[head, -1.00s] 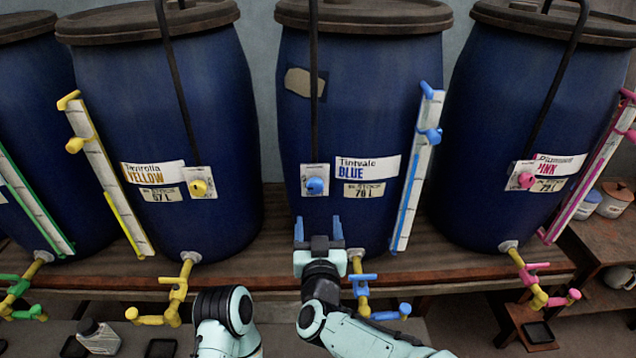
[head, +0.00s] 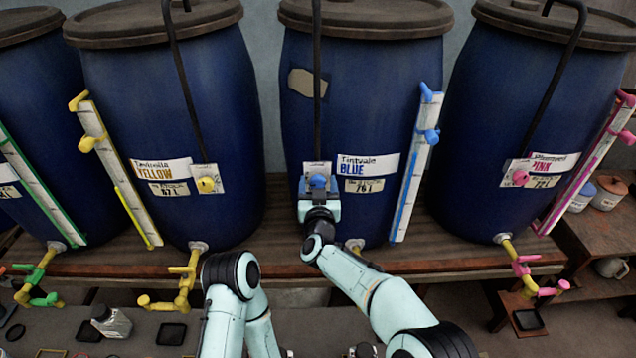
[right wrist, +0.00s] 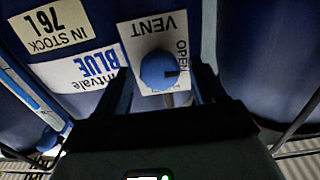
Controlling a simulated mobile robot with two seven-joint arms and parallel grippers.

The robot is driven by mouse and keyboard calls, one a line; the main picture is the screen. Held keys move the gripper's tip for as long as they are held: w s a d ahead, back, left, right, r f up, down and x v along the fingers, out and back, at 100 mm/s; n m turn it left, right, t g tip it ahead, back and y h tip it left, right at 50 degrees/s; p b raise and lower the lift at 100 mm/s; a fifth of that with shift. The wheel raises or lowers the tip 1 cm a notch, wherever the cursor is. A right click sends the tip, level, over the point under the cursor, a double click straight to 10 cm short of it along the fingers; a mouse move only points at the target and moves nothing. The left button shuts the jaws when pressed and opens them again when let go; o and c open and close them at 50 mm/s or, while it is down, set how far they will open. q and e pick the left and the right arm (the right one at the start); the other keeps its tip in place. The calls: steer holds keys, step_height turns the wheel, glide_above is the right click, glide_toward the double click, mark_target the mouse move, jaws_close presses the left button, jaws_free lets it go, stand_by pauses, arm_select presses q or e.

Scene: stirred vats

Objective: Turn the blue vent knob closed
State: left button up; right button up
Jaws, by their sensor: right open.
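The blue vent knob (head: 318,181) sits on a white plate on the front of the middle vat, labelled Tintvale BLUE (head: 368,165). In the right wrist view the round knob (right wrist: 157,70) shows on its upside-down plate, with the words VENT and OPEN. A dark mark on the knob points right, close to the word OPEN. My right gripper (head: 319,192) is open, right at the knob. Its fingers stand on either side of the knob in the right wrist view, with no clear contact visible. My left gripper is out of view; only my left arm shows.
A black rod (head: 316,90) runs down the vat above the knob. A white-and-blue gauge (head: 415,168) stands to its right. A yellow-knobbed vat (head: 225,110) and a pink-knobbed vat (head: 490,120) flank it. The wooden shelf (head: 280,245) lies below.

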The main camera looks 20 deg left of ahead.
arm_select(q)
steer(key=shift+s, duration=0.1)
arm_select(e)
steer(key=shift+s, duration=0.1)
steer(key=c, duration=1.1)
steer(key=shift+o, duration=0.2)
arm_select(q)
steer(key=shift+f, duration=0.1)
arm_select(e)
steer(key=shift+d+f+m+b, duration=0.15)
steer(key=shift+m+b, duration=0.95)
steer(key=shift+m, duration=0.7)
steer(key=m+b, duration=0.2)
steer(key=m, duration=0.2)
steer(key=shift+m, duration=0.3)
steer(key=m+b, duration=0.2)
steer(key=m, duration=0.3)
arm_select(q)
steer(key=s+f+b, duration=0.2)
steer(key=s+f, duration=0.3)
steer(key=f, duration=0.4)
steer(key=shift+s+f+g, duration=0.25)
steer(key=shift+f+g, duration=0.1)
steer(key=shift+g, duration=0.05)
arm_select(e)
steer(key=shift+m, duration=2.4)
